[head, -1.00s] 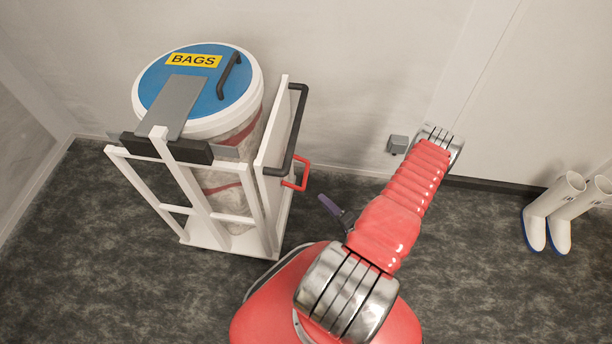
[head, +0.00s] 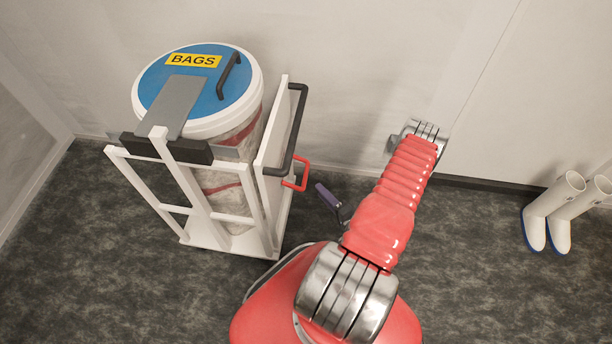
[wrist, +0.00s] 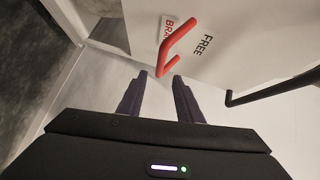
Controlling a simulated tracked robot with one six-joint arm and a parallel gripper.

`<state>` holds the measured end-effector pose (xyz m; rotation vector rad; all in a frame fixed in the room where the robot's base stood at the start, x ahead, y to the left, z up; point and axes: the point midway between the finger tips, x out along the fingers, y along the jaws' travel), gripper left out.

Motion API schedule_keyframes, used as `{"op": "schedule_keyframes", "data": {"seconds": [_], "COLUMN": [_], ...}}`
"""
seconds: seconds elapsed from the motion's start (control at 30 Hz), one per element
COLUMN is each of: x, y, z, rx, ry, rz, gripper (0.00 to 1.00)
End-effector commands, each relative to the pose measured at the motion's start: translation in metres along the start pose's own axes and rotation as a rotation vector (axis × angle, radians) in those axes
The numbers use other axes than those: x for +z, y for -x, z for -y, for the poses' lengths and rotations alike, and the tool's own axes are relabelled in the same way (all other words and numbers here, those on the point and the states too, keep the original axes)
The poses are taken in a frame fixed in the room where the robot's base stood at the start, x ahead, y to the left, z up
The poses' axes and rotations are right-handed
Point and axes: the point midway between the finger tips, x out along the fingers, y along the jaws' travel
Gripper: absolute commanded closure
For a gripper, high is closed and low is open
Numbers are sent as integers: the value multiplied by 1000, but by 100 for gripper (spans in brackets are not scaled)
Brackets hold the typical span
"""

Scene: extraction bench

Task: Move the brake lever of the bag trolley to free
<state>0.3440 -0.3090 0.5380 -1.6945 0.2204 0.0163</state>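The bag trolley (head: 214,226) is a white frame on the left in the head view. Its red brake lever (head: 301,178) sticks out on the right side, below the black handle. In the wrist view the lever (wrist: 173,44) lies across the word BRAKE, partly covering it; the word FREE is to its right. My gripper (wrist: 160,75) is open and empty. The near bend of the lever shows between its two dark purple fingertips in the picture, slightly beyond them. In the head view one finger of my gripper (head: 328,196) shows just right of the lever, with a small gap.
A drum with a blue lid (head: 160,80) marked BAGS stands in the trolley. The trolley's black handle (wrist: 270,88) runs close on the right in the wrist view. White boots (head: 555,212) stand far right by the wall. Dark floor is clear in front.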

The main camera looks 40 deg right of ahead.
Motion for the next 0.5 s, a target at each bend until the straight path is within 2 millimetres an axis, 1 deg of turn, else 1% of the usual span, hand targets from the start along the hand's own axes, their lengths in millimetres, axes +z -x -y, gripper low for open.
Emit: {"op": "schedule_keyframes", "data": {"seconds": [0.5], "x": [1], "y": [-54], "z": [0], "rx": [-1], "ry": [1], "rz": [2], "gripper": [68]}}
